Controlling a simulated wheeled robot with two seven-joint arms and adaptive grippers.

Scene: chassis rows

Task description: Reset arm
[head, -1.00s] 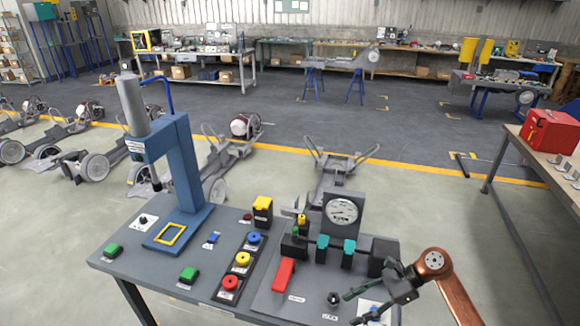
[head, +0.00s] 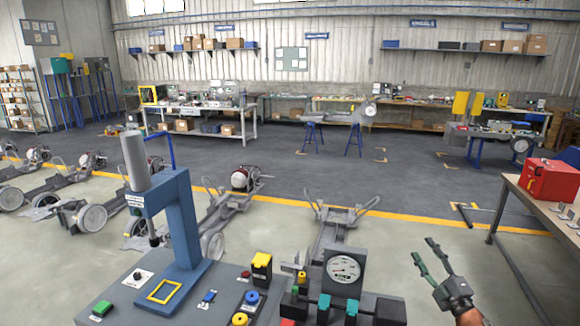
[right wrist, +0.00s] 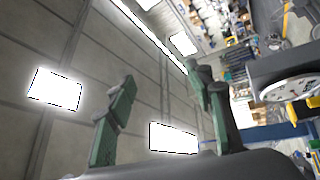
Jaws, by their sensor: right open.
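My right gripper (head: 428,256) is raised at the lower right of the head view, to the right of the workbench. Its two green-tipped fingers are spread apart with nothing between them. In the right wrist view the same open fingers (right wrist: 160,105) show against the ceiling with its bright lights. My right arm, copper-coloured at the wrist, comes in from the bottom edge. My left gripper is not in view.
The grey workbench (head: 120,306) in front holds a blue press (head: 183,225), a dial gauge (head: 343,269) and coloured buttons. A red toolbox (head: 550,180) stands on a table at the right. Chassis frames (head: 335,222) stand on the floor beyond. Floor right of the bench is clear.

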